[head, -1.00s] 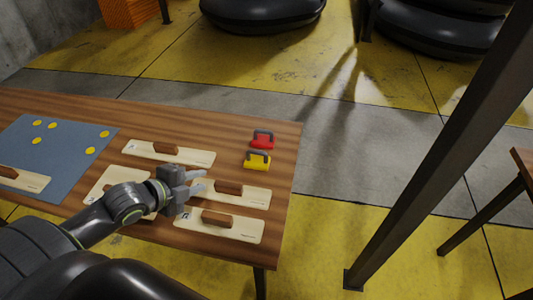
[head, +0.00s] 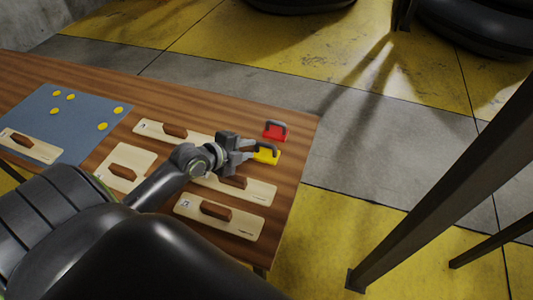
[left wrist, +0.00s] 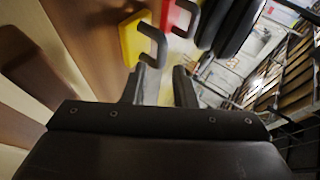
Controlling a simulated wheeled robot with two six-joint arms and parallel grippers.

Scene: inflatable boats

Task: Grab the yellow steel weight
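The yellow steel weight (head: 268,157) with its dark handle sits near the right end of the wooden table. It also shows at the top of the left wrist view (left wrist: 131,38), its handle just ahead of the fingertips. My left gripper (head: 249,150) is at the weight's left side, with its fingers apart and pointing at the handle. In the left wrist view the left gripper (left wrist: 160,80) has a gap between its fingers, and the handle end is at or near that gap. Whether they touch is unclear. My right gripper is not in view.
A red weight (head: 275,132) stands just behind the yellow one. Several wooden floats with brown handles lie around the arm, one of them at the front (head: 240,225). A blue mat (head: 75,140) with yellow discs lies at left. The table's right edge is close.

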